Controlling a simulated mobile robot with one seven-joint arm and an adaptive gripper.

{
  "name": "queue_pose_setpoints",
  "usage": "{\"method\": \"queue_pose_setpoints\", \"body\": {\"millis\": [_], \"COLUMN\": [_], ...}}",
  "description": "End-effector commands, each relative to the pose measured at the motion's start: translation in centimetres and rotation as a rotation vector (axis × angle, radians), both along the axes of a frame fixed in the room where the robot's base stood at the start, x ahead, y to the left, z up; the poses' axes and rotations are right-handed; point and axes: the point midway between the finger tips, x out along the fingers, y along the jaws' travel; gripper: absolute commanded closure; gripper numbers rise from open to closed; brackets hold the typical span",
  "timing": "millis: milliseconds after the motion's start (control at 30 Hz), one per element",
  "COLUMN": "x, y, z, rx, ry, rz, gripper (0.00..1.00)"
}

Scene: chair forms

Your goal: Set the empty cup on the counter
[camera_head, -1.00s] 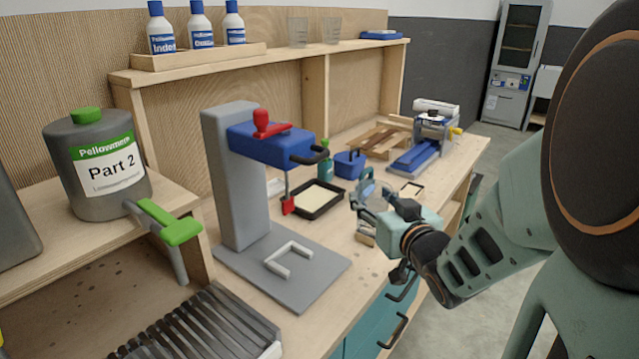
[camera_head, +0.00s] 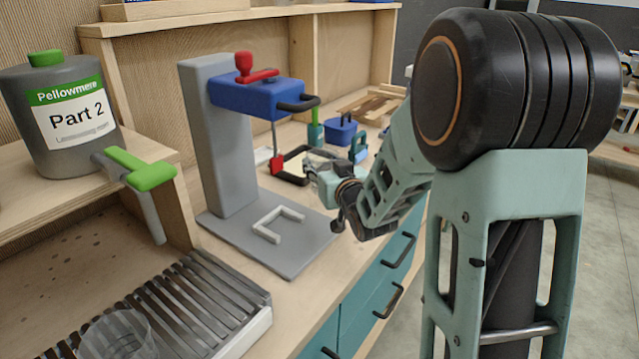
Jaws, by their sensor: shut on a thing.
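A clear cup (camera_head: 115,335) stands on the slatted grate at the bottom left, partly cut off by the picture edge. It looks empty. My gripper (camera_head: 305,165) is over the wooden counter (camera_head: 318,272), just right of the red tip of the grey stand. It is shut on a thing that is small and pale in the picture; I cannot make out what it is. My fingers and the black-framed tray (camera_head: 283,178) overlap in view.
The grey stand (camera_head: 208,140) with its blue head (camera_head: 255,98) and flat base is left of my gripper. A "Part 2" jug (camera_head: 60,115) and green-handled tap (camera_head: 140,170) are at left. Slatted grate (camera_head: 180,310) is in front. Blue bin (camera_head: 340,132) is behind.

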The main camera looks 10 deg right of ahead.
Motion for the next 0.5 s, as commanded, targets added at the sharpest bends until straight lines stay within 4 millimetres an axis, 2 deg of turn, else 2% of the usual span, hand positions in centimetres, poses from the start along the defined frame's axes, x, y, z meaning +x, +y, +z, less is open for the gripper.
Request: {"method": "queue_pose_setpoints", "body": {"millis": [167,333,500], "x": [0.8,0.8,0.8], "y": [0.5,0.5,0.4], "z": [-1.2,-4.0,-4.0], "rx": [0.002,0.000,-0.001], "ry": [0.000,0.001,-0.002], "rz": [0.001,0.000,0.000], "gripper": [0.68,0.68,0.68]}}
